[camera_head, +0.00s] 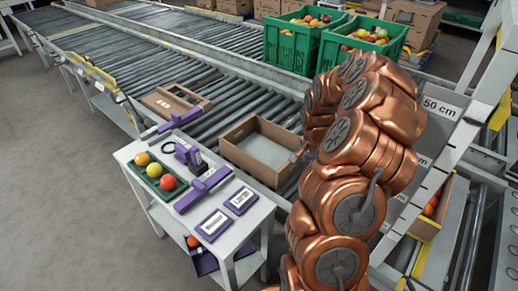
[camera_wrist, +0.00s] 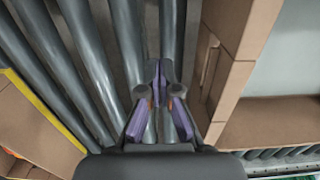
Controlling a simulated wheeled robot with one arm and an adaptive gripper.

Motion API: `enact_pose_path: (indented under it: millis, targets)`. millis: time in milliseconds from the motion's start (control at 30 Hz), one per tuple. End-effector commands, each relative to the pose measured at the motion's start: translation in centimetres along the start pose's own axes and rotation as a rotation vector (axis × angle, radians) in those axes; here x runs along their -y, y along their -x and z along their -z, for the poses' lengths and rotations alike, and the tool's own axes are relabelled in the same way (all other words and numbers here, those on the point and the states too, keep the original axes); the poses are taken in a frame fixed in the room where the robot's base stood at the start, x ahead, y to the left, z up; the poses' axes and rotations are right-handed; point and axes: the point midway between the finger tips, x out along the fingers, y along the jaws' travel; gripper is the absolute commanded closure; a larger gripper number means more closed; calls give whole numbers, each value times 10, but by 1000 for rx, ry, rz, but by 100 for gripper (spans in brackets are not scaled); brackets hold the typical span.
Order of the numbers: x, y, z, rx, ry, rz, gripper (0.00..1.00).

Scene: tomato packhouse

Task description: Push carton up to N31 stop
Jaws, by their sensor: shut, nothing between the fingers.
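An open, empty brown carton (camera_head: 250,158) sits on the roller conveyor, just behind the white side table in the head view. My copper arm stands to its right and hides my gripper there. In the wrist view my gripper (camera_wrist: 160,72) is shut and empty, its purple finger pads together above the grey rollers. A brown carton wall (camera_wrist: 238,75) with a pale inside stands close to the right of the fingers; it looks like the same open carton. I cannot tell whether the fingers touch it. I cannot make out a stop marked N31.
The side table (camera_head: 143,150) holds a green tray of tomatoes, purple tools and labelled cards. Green crates (camera_head: 290,48) of tomatoes stand behind. A "50 cm" sign (camera_head: 441,108) is at right. Another yellow-edged carton (camera_wrist: 35,130) lies lower left.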

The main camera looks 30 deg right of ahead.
Motion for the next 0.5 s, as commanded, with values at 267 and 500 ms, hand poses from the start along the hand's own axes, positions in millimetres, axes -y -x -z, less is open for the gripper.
enact_pose_path:
  millis: [267,500]
  targets:
    - [2,0,0,0,0,0,100]
    - [10,0,0,0,-1,-1,100]
